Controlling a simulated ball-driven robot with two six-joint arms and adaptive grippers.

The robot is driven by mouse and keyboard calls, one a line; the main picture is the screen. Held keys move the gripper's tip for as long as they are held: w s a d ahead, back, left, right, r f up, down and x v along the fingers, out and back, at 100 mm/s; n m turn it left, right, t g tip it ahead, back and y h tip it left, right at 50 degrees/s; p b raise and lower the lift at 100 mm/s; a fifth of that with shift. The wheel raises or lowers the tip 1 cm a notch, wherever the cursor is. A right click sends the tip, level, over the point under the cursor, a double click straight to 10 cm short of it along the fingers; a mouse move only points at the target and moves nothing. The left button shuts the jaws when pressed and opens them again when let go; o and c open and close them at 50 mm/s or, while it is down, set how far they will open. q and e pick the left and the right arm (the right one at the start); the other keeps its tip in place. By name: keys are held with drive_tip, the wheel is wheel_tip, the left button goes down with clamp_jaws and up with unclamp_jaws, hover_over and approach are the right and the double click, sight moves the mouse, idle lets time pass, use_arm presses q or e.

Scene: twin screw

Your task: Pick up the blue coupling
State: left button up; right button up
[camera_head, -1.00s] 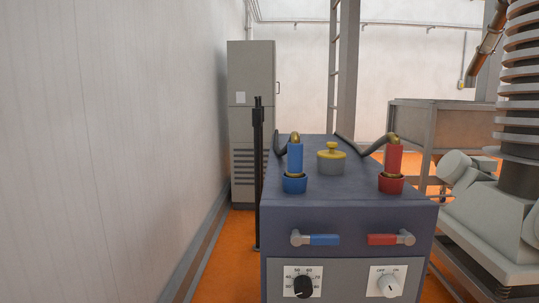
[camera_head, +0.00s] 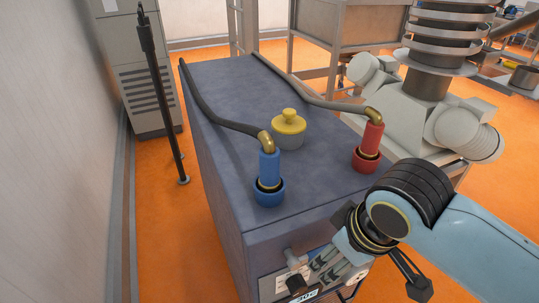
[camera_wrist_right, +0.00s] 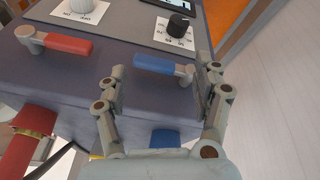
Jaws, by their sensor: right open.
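The blue coupling (camera_head: 269,168) stands upright on the blue socket (camera_head: 269,192) on top of the dark blue cabinet, with a brass elbow and a dark hose at its upper end. My right gripper (camera_head: 335,264) is at the cabinet's front edge, to the right of and below the coupling, apart from it. In the right wrist view my right gripper (camera_wrist_right: 166,75) is open and empty. The blue lever handle (camera_wrist_right: 153,65) shows between its fingertips; I cannot tell whether they touch it. A blue part (camera_wrist_right: 165,138) shows near the gripper's base, partly hidden. My left gripper is out of view.
The red coupling (camera_head: 369,140) stands in its red socket (camera_head: 366,158) to the right. A yellow-topped pot (camera_head: 288,130) sits between and behind the couplings. Dark hoses run back across the cabinet (camera_head: 225,85). A red lever (camera_wrist_right: 66,44) is on the cabinet front.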

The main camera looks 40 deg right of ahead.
wheel_tip(320, 180, up, 6)
drive_tip(key=w+p, duration=0.1)
drive_tip(key=w, duration=0.1)
drive_tip(key=n+t+y+p, duration=0.1)
drive_tip(key=n+y, duration=0.1)
drive_tip(key=n, duration=0.2)
approach(271, 153)
drive_tip(key=x, duration=0.4)
drive_tip(key=shift+s+d+f, duration=0.2)
drive_tip(key=shift+s+f, duration=0.05)
drive_tip(key=shift+f, duration=0.25)
drive_tip(key=shift+w+y, duration=0.3)
drive_tip(key=x, duration=0.4)
drive_tip(key=shift+w+a+f, duration=0.15)
drive_tip(key=shift+w+f, duration=0.05)
drive_tip(key=shift+f, duration=0.1)
drive_tip(key=shift+p+x, duration=0.9)
drive_tip(key=shift+x, duration=1.8)
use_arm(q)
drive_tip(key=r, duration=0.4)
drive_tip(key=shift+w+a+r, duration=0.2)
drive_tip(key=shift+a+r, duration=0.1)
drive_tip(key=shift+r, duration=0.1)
use_arm(e)
drive_tip(key=shift+w+r, duration=0.1)
drive_tip(key=shift+w, duration=0.05)
clamp_jaws()
